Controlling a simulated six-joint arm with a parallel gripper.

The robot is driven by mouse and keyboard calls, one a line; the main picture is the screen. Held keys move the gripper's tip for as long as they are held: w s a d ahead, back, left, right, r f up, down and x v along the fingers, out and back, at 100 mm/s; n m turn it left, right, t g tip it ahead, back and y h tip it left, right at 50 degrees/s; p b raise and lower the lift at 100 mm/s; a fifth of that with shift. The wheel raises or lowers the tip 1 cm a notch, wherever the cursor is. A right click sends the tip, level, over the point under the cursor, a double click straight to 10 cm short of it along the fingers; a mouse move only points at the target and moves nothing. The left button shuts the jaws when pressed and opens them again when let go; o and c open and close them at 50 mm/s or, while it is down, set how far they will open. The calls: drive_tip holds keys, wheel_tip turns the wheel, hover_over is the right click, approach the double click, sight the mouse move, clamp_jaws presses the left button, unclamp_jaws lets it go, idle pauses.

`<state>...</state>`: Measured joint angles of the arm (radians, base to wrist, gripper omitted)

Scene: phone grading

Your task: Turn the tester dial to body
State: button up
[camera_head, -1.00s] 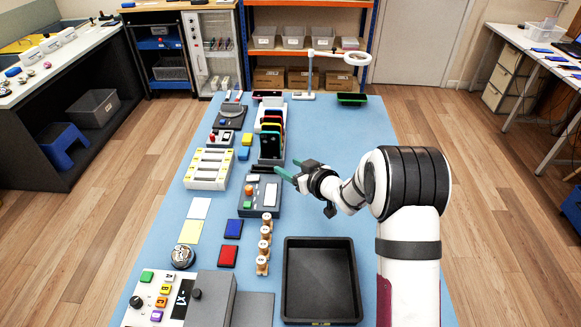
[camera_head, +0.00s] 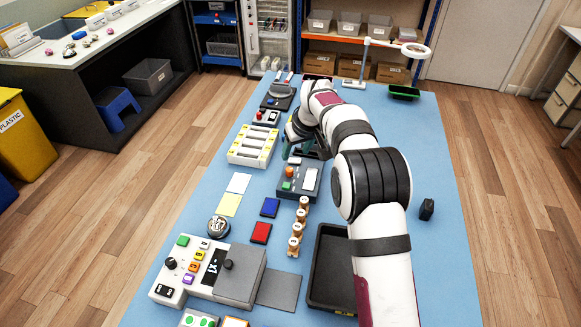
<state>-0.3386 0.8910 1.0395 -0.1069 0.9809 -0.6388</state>
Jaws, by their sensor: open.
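A dark grey tester box (camera_head: 285,194) sits mid-table. It has an orange dial (camera_head: 288,172), a green spot below it and a pale panel at its right. Any dial markings are too small to read. My gripper (camera_head: 288,150) is at the far-left edge of this box, above and beyond the dial. Its green fingertips show partly and are apart from the dial. The gripper is open, with nothing visible between its fingers. My arm covers the far right of the box.
A white multi-slot unit (camera_head: 253,146) stands left of the tester. A control panel (camera_head: 180,272) with coloured buttons is at front left. A small black object (camera_head: 427,209) lies on the clear right side.

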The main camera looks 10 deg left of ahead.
sight(290, 169)
drive_tip(key=x, duration=1.1)
drive_tip(key=shift+f, duration=0.2)
drive_tip(key=shift+d, duration=0.1)
clamp_jaws()
